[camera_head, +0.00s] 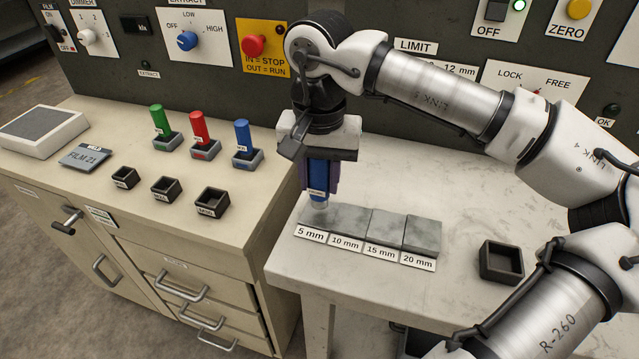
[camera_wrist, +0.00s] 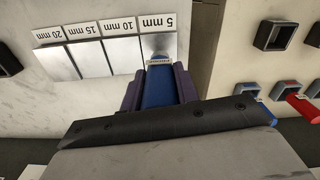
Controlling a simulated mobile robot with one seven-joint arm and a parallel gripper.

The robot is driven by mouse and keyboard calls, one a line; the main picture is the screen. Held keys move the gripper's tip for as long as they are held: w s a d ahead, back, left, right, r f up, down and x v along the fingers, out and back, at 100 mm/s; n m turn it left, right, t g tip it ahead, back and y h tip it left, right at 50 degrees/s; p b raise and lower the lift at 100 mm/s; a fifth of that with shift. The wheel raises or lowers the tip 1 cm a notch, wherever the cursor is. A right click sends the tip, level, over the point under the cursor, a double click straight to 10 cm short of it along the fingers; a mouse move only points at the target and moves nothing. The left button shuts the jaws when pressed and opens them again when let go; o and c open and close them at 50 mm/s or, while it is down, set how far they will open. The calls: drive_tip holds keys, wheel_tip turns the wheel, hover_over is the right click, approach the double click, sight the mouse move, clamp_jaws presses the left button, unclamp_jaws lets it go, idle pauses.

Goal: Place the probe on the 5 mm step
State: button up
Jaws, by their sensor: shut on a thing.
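The probe (camera_head: 318,182) is a blue upright cylinder with a pale tip and a small white label. My gripper (camera_head: 320,188) is shut on it, with purple finger pads at its sides. The probe's tip is at the 5 mm step (camera_head: 318,214), the leftmost grey block of the step row; I cannot tell whether it touches. In the wrist view the probe (camera_wrist: 159,85) points toward the 5 mm block (camera_wrist: 166,44). Beside it are the 10 mm step (camera_head: 347,219), the 15 mm step (camera_head: 382,227) and the 20 mm step (camera_head: 422,235), with labels in front.
An empty dark square holder (camera_head: 501,263) stands on the table to the right. On the left cabinet are green (camera_head: 158,122), red (camera_head: 198,128) and blue (camera_head: 242,136) handled items in holders, and several empty black holders. A control panel (camera_head: 420,50) rises behind.

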drive_tip(key=shift+f, duration=1.05)
drive_tip(key=shift+f, duration=0.25)
drive_tip(key=o, duration=1.1)
drive_tip(key=shift+r, duration=0.1)
drive_tip(key=shift+r, duration=0.15)
wheel_tip(320, 180, up, 12)
drive_tip(key=shift+r, duration=0.1)
